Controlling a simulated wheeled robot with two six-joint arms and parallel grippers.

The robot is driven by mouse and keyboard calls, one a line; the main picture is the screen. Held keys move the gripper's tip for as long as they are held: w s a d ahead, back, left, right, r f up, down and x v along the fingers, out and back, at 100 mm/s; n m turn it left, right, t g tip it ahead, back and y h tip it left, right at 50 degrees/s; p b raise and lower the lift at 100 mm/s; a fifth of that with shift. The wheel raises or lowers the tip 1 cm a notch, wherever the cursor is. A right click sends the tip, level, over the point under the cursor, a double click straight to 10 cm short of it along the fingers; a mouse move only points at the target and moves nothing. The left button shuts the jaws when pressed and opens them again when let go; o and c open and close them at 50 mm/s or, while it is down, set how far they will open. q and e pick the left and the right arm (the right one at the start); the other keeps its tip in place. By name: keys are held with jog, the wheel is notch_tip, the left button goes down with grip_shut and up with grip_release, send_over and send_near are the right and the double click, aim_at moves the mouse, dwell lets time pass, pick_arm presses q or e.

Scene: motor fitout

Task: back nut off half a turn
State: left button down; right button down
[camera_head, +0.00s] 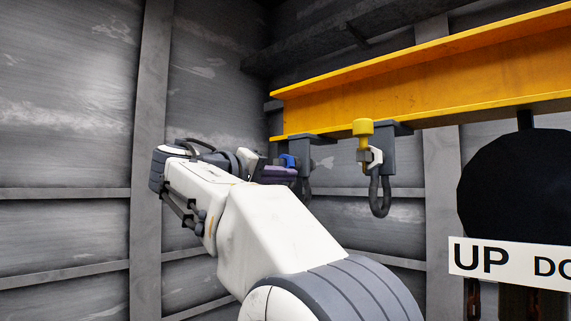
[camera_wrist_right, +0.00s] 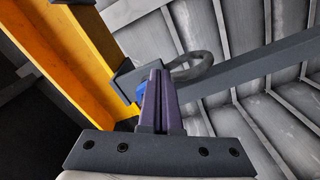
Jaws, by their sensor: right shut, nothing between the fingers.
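Two dark grey clamps with hanging shackles sit on the lower flange of a yellow beam. A small blue piece, possibly a nut or bolt head, shows at the left clamp (camera_head: 304,150). In the right wrist view the blue piece (camera_wrist_right: 140,93) is partly hidden behind my fingers. The right clamp (camera_head: 388,153) carries a yellow-capped bolt (camera_head: 363,128) and a pale nut-like part (camera_head: 375,157). My right gripper (camera_head: 290,173) is shut and empty beside the left clamp; its purple fingers (camera_wrist_right: 156,75) point toward it. I cannot tell whether they touch the blue piece. My left gripper is out of view.
The yellow beam (camera_head: 430,75) runs overhead to the right. Ribbed grey walls (camera_head: 70,150) close the left and back. Open air lies below the clamps.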

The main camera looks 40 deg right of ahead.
jog(key=shift+w+r+p, duration=0.2)
jog(key=shift+r+p, duration=0.05)
jog(key=shift+p, duration=0.05)
dwell(0.6)
jog(key=shift+s+r+b, duration=0.15)
jog(key=shift+b, duration=0.25)
jog(key=s+a+b, duration=0.1)
jog(key=a, duration=0.5)
jog(key=shift+s+b, duration=0.2)
jog(key=shift+b, duration=0.1)
dwell(0.5)
